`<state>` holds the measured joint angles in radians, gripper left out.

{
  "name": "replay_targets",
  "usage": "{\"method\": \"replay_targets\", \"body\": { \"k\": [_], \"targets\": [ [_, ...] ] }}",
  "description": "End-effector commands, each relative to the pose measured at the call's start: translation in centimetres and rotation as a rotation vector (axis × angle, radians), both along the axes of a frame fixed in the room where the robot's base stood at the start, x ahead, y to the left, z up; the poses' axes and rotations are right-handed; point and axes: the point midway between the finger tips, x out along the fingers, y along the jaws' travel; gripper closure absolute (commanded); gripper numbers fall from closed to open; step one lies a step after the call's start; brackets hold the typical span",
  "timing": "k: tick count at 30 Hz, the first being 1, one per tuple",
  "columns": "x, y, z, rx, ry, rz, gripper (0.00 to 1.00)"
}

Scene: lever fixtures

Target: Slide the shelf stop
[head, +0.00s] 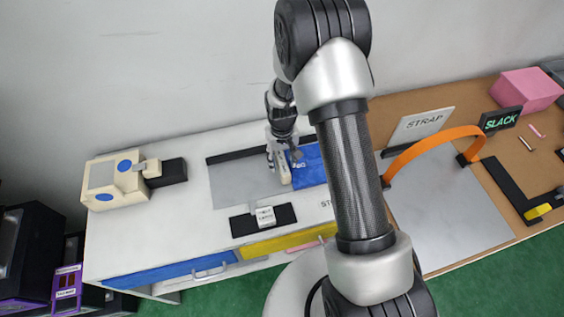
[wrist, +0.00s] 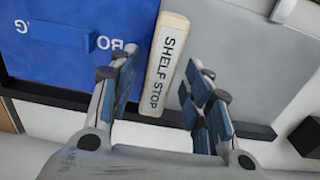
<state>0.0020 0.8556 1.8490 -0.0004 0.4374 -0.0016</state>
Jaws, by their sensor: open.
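The shelf stop (wrist: 160,65) is a cream bar with black lettering "SHELF STOP". In the wrist view it stands between a blue panel on the left and a grey surface on the right. In the head view the shelf stop (head: 284,168) shows as a pale bar at the edge of the blue panel, partly hidden by the gripper. My gripper (wrist: 160,100) is open, its fingers on either side of the bar's lower end in the wrist view. I cannot tell whether either finger touches it. In the head view my gripper (head: 283,150) is over the bar.
The blue panel (wrist: 70,65) lies left of the bar in the wrist view. The grey plate (head: 238,182) beside the bar is bare. A black strip with a white block (head: 265,217) lies in front. A cream fixture (head: 115,182) stands at left, an orange strap (head: 435,143) at right.

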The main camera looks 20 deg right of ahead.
Motion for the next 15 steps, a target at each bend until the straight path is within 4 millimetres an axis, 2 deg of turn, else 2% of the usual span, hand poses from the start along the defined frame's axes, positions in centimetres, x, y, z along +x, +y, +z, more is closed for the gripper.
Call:
{"method": "replay_targets", "body": {
  "k": [4, 12, 15],
  "targets": [
    [0.00, 0.00, -0.95, 0.000, 0.000, 0.000, 0.55],
    [0.01, 0.00, -1.04, 0.000, 0.000, 0.000, 0.55],
    [0.02, 0.00, -1.03, 0.000, -0.001, 0.000, 0.60]
  ]
}}
